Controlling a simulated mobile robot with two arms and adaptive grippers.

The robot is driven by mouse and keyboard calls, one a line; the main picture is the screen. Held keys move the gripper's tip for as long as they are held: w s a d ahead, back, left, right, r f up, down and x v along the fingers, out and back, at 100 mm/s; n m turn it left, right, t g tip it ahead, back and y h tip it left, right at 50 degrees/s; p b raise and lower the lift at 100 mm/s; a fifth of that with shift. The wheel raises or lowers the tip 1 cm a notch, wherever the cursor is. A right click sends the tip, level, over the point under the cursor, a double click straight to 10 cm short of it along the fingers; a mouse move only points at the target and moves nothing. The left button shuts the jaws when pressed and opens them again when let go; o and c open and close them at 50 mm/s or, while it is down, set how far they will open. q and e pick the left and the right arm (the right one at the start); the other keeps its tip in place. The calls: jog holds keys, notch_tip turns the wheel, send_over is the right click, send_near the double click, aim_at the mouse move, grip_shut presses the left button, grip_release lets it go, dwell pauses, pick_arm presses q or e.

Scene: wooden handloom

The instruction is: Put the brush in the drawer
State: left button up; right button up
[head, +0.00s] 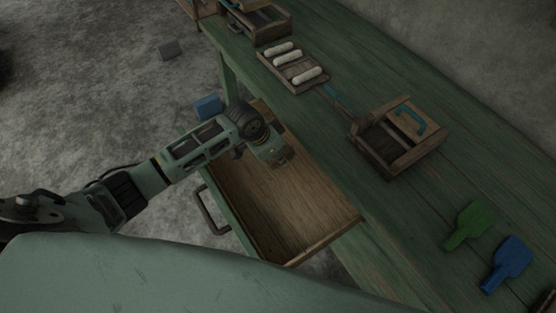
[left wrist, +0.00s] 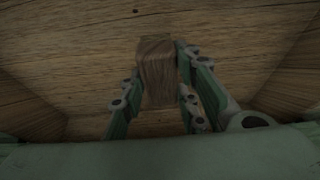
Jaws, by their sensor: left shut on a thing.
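The drawer (head: 300,215) is pulled open below the green table, its wooden inside bare where I see it. My left gripper (head: 279,157) is over the far part of the drawer, pointing down into it. In the left wrist view its fingers (left wrist: 160,88) are shut on a brown wooden block (left wrist: 156,62), which looks like the brush. The drawer's wooden floor (left wrist: 240,45) fills the view behind it. I cannot tell whether the brush touches the floor. In the head view the gripper mostly hides the brush. My right gripper is not in view.
On the green table (head: 460,130) stand a wooden box with a blue handle (head: 400,135), a tray (head: 292,70) with white rolls, a green paddle-shaped thing (head: 470,224) and a blue one (head: 508,262). A blue block (head: 208,107) shows beyond my arm. The drawer's handle (head: 211,212) sticks out.

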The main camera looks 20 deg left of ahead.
pick_arm(q)
notch_tip(320, 180, down, 3)
jog(key=shift+f, duration=0.15)
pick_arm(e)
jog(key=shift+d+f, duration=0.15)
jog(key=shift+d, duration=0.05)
pick_arm(q)
jog(key=shift+f, duration=0.1)
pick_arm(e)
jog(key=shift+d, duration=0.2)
pick_arm(q)
jog(key=o, duration=1.1)
jog(key=shift+s+a+r, duration=0.1)
jog(key=shift+r, duration=0.4)
jog(key=v, duration=1.1)
jog(key=shift+p, duration=0.35)
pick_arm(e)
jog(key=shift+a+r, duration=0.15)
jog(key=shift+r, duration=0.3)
